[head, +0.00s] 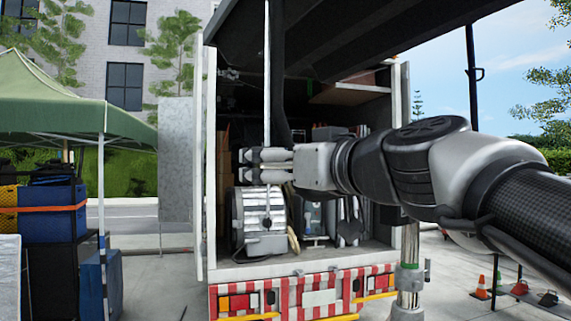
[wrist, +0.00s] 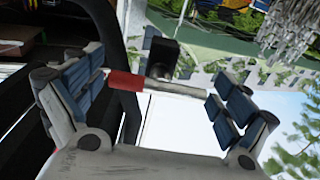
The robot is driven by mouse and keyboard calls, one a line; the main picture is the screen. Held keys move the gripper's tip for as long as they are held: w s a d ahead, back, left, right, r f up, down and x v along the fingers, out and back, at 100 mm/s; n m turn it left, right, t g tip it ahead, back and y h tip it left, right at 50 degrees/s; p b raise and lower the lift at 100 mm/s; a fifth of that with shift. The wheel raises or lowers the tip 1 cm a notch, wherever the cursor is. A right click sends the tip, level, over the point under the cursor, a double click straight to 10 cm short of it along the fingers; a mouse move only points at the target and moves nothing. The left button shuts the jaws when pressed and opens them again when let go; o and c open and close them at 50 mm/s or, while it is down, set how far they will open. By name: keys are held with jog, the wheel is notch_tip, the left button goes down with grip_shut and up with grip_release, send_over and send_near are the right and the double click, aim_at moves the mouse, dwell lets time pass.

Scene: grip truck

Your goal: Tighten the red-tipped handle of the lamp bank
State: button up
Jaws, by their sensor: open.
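The red-tipped handle (wrist: 125,81) shows in the wrist view as a short bar with a red end at left and a pale grey shaft to the right, beside a black block (wrist: 161,57). My gripper (wrist: 158,84) is open, with blue-padded fingers on either side of the bar. The red end is close to the left finger; I cannot tell if it touches. In the head view my gripper (head: 246,166) points left in front of the truck's opening, by an upright pole (head: 267,70). The handle cannot be made out there, and the lamp bank is not clearly identifiable.
A silver drum-shaped lamp (head: 262,222) stands on the truck bed below my gripper. The truck's open door (head: 200,170) is at left, with a green canopy (head: 60,105) beyond. A silvery cluster (wrist: 290,25) fills the wrist view's upper right.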

jog(key=c, duration=1.1)
jog(key=shift+m, duration=0.3)
jog(key=m+b, duration=0.1)
jog(key=m, duration=0.2)
jog(key=shift+m, duration=0.3)
jog(key=m, duration=0.4)
jog(key=shift+m+b, duration=0.3)
jog(key=shift+b, duration=0.1)
jog(key=m, duration=0.4)
jog(key=shift+r, duration=0.15)
jog(key=shift+s+m+p, duration=0.1)
jog(key=shift+m+p, duration=0.45)
jog(key=shift+m, duration=1.35)
